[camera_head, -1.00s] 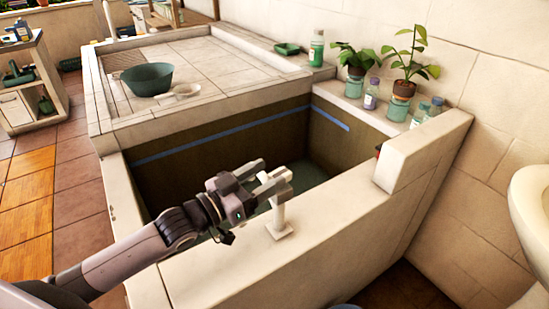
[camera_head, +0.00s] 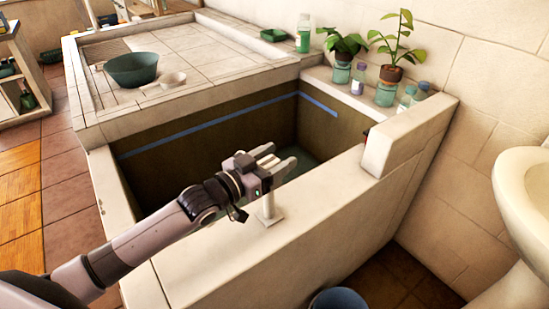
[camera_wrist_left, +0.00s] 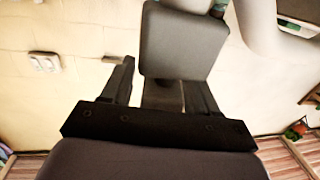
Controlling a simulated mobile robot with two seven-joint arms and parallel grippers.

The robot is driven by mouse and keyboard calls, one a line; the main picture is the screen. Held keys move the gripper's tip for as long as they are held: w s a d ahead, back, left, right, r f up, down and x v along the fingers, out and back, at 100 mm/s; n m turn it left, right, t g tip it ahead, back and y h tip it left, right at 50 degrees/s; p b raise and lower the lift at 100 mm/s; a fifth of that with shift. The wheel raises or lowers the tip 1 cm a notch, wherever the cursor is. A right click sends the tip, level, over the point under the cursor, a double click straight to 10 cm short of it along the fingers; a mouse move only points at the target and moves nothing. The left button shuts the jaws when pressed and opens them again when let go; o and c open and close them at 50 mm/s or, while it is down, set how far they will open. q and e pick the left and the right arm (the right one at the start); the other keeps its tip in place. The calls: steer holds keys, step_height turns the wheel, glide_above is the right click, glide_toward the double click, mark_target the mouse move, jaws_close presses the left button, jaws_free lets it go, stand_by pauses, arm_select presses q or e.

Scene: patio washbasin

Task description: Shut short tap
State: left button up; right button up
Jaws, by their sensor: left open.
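The short tap (camera_head: 268,206) is a pale post on a small square foot. It stands upright on the near rim of the sunken basin (camera_head: 330,205). Its upper part is hidden behind my left gripper (camera_head: 283,159), so I cannot see the handle or whether it is turned. My left gripper is open, its two fingers pointing right and away over the basin, just above the tap's visible post. I cannot tell whether it touches the tap. The wrist view shows the same open jaws (camera_wrist_left: 162,85), with a grey block beyond them that I cannot identify. My right gripper is out of view.
A green bowl (camera_head: 131,70) and a small pale bowl (camera_head: 172,79) stand on the tiled ledge. Potted plants (camera_head: 392,55) and bottles line the wall ledge. A raised block (camera_head: 405,138) stands right on the rim. A blue bucket (camera_head: 338,300) and white sink (camera_head: 525,190) are nearer.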

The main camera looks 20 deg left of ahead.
arm_select(q)
steer(key=c, duration=1)
steer(key=shift+o, duration=0.2)
steer(key=shift+r+h, duration=0.1)
steer(key=shift+h, duration=0.2)
steer(key=shift+d+m+h+b, duration=0.1)
steer(key=shift+m+h+b, duration=0.2)
steer(key=shift+m, duration=0.1)
steer(key=shift+s+m+g+h+b, duration=0.1)
steer(key=shift+m+g+h+b, duration=0.3)
steer(key=shift+g, duration=0.3)
